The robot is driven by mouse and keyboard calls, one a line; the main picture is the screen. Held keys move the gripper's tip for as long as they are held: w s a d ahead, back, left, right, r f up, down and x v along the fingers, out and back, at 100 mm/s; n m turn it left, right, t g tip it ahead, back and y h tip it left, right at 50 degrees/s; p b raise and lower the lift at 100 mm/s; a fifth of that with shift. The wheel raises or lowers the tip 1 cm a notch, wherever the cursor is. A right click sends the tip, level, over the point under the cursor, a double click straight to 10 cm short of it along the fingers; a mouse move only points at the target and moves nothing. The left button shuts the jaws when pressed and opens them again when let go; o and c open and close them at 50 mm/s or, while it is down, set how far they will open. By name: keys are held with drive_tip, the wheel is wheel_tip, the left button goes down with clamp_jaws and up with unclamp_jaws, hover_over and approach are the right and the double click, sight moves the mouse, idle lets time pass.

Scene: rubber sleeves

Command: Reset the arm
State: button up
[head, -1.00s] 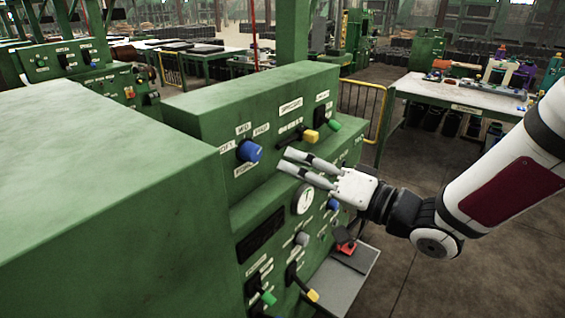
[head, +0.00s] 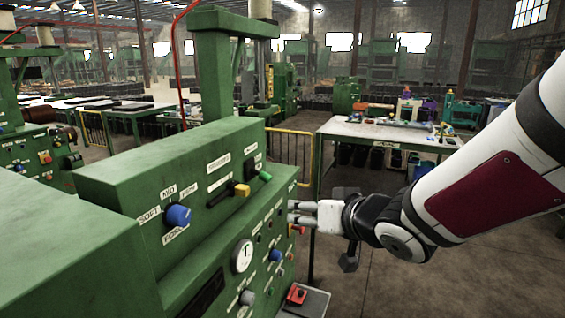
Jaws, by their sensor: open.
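My gripper (head: 291,212) is at the centre right of the head view, with its two fingers pointing left. The fingers are apart and nothing is held between them. It is in front of the right end of the green machine panel (head: 110,184). I cannot tell whether the fingertips touch the panel. My white arm with a dark red patch reaches in from the right edge.
The panel carries a blue knob (head: 178,215), a yellow-tipped lever (head: 241,190), a green-tipped lever (head: 264,176) and a round gauge (head: 242,256). A red button box (head: 297,294) sits low on a shelf. A cluttered table (head: 345,131) stands behind. Floor at lower right is clear.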

drive_tip(key=s+d+r+m+g+h, duration=0.1)
drive_tip(key=s+d+r+h, duration=0.1)
drive_tip(key=s+d+h, duration=0.3)
drive_tip(key=s+d+r+m+h, duration=0.1)
drive_tip(key=s+d+h, duration=0.15)
drive_tip(key=d, duration=0.55)
drive_tip(key=s+g+y, duration=0.1)
drive_tip(key=s+g, duration=0.3)
drive_tip(key=s, duration=1.2)
drive_tip(key=shift+d+f+m+g+y, duration=0.2)
drive_tip(key=shift+d+m+g+y, duration=0.1)
drive_tip(key=shift+g+y, duration=0.1)
drive_tip(key=shift+s, duration=0.1)
